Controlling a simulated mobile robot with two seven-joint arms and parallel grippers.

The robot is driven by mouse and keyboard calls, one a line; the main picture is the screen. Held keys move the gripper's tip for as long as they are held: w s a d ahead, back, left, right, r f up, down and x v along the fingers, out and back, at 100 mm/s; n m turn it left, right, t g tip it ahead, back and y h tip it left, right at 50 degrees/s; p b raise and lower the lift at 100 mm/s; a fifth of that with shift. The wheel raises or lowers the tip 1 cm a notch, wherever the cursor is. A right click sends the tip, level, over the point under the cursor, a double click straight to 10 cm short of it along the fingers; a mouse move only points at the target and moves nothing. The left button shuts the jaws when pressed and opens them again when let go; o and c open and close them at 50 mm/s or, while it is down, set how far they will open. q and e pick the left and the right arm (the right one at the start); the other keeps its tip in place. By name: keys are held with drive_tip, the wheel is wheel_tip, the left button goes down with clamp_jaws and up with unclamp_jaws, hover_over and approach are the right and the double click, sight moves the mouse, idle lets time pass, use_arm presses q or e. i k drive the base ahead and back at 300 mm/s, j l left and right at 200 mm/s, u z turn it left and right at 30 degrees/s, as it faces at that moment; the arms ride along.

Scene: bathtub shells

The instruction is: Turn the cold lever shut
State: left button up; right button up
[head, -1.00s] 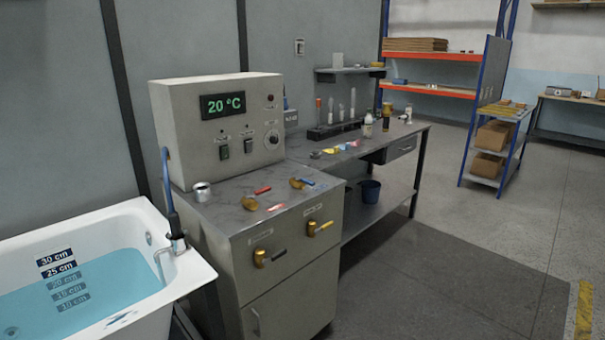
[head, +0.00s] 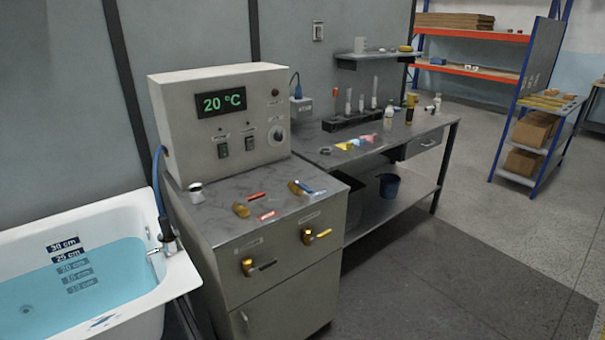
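The cold lever appears to be the blue-handled one (head: 304,187), with a brass body, on the right of the grey cabinet's top (head: 225,210). A red-handled lever (head: 256,196) lies to its left, near another brass body (head: 241,210). How far the blue handle is turned is too small to tell. The white tub (head: 185,275) at the left holds blue water (head: 100,285), and a metal spout (head: 165,245) stands at its right rim. Whether water runs from the spout is unclear. Neither of my grippers is in view.
A control box (head: 222,125) reading 20 °C stands behind the levers. A workbench (head: 410,130) adjoins on the right. The floor (head: 440,280) in front is clear.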

sight(296, 183)
drive_tip(key=i+l+u, duration=0.1)
drive_tip(key=i+l, duration=0.15)
drive_tip(key=i+l+u, duration=0.15)
drive_tip(key=i+l, duration=0.15)
drive_tip(key=l, duration=0.2)
drive_tip(key=i+l+u, duration=0.1)
drive_tip(key=l, duration=0.35)
drive_tip(key=i+l+u, duration=0.1)
drive_tip(key=i+l, duration=0.25)
drive_tip(key=l, duration=0.05)
